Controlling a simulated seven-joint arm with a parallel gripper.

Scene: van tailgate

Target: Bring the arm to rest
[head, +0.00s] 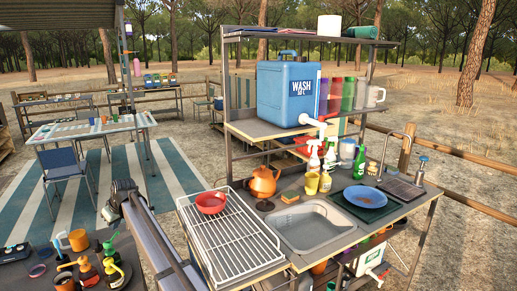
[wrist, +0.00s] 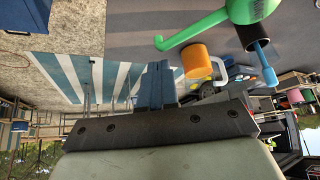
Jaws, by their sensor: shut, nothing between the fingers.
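My gripper (wrist: 157,65) shows in the wrist view as two blue fingers side by side above a dark bolted bar. It is shut and empty. The wrist picture is turned over, with the ground at the top and trees at the bottom. In the head view, part of my arm (head: 153,236) reaches up from the bottom edge, left of the wire rack. I cannot make out the fingers there. An orange mug (wrist: 197,62) and a green item (wrist: 220,22) show beyond the fingers in the wrist view, apart from them.
A dark side table at the lower left holds an orange mug (head: 78,240) and several pump bottles, close to my arm. On its right, the wash stand carries a wire rack (head: 232,244), red bowl (head: 210,202), orange kettle (head: 264,182), sink (head: 315,228) and blue plate (head: 365,197).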

